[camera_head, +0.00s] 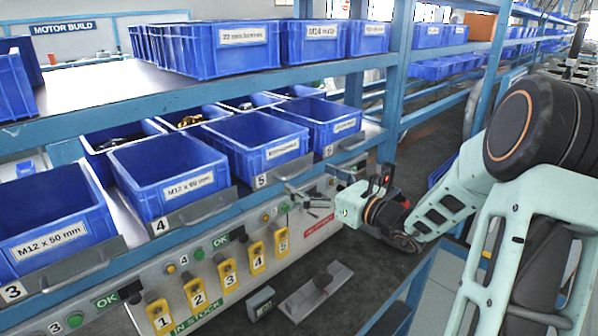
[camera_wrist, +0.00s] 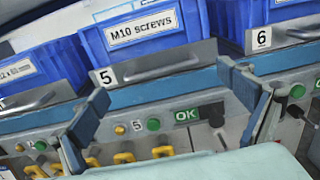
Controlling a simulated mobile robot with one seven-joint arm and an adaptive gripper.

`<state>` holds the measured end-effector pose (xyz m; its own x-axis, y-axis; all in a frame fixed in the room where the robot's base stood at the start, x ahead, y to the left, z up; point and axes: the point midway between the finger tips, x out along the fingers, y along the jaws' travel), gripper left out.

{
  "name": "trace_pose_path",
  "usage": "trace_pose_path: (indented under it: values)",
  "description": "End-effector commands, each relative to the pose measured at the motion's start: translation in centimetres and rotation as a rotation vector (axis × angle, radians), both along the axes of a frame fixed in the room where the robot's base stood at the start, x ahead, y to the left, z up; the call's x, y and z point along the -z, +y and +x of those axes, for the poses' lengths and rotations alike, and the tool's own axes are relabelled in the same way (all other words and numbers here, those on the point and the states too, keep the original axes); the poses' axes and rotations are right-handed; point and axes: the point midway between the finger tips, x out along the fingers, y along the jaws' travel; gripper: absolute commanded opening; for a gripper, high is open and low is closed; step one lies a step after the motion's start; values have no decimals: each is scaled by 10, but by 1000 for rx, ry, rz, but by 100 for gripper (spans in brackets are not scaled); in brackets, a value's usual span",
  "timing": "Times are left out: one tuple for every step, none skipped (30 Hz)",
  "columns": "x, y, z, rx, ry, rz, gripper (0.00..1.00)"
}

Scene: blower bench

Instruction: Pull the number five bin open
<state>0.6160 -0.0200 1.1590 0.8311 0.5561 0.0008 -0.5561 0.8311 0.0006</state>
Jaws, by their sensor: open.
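The number five bin (camera_head: 262,137) is a blue bin on the lower shelf, with a grey front plate numbered 5. In the wrist view its label reads M10 screws (camera_wrist: 143,28), and a curved metal handle (camera_wrist: 162,68) runs across the front plate. The bin sits in line with its neighbours. My gripper (camera_head: 303,195) is in front of and slightly below the bin's front. Its jaws are open and empty. In the wrist view my two fingers (camera_wrist: 163,80) spread to either side, below the handle. Contact with the handle does not show.
Bin 4 (camera_head: 168,170) is at the left and bin 6 (camera_head: 325,122) at the right. Below the bins is a panel with green OK signs, buttons and yellow numbered tags (camera_head: 228,275). More blue bins (camera_head: 215,50) stand on the shelf above.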

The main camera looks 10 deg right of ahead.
Motion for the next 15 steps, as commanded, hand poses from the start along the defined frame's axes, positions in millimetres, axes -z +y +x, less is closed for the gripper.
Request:
trace_pose_path:
  values:
    - [-1,6,8,-2,0,1,95]
    - [-1,9,12,-2,0,2,95]
    - [-1,12,17,-2,1,1,95]
    - [-1,14,20,-1,-1,1,95]
    - [-1,15,23,-1,0,1,95]
    - [-1,18,26,-1,1,2,95]
    - [0,19,28,-1,1,1,95]
    - [0,20,30,-1,1,1,95]
    - [0,21,32,0,0,0,95]
    - [0,22,33,0,-1,-1,95]
    - [0,22,33,0,-1,-1,95]
    - [0,22,34,0,0,-1,95]
    - [0,23,34,0,0,-1,95]
    - [0,23,34,1,0,-1,95]
    - [0,22,34,1,0,-1,95]
